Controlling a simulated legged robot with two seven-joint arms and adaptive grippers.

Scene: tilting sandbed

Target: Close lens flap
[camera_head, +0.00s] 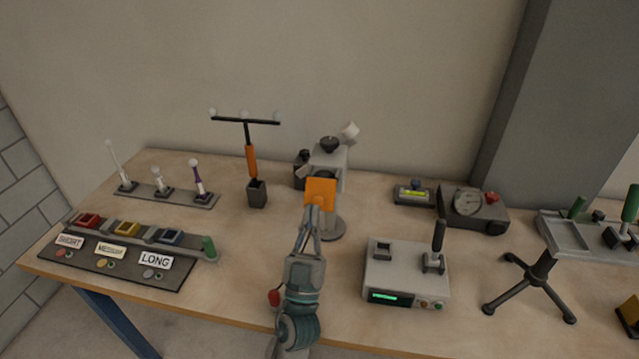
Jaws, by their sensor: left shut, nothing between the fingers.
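A grey instrument (331,158) with a black knob on top and a round foot stands at the back middle of the table. An orange square flap (320,190) is on its front side, facing me, and looks like the lens flap. My left gripper (312,209) reaches up from the table's front edge. Its fingers are shut and empty, with the tips at the lower edge of the orange flap. I cannot tell whether they touch it. The lens behind the flap is hidden. My right gripper is not in view.
Left of the instrument is a black T-shaped stand with an orange handle (251,160). A grey box with a green display (400,278) is to the right of my left arm. A tray with SHORT, MEDIUM and LONG labels (118,262) lies at the left. The wall is close behind.

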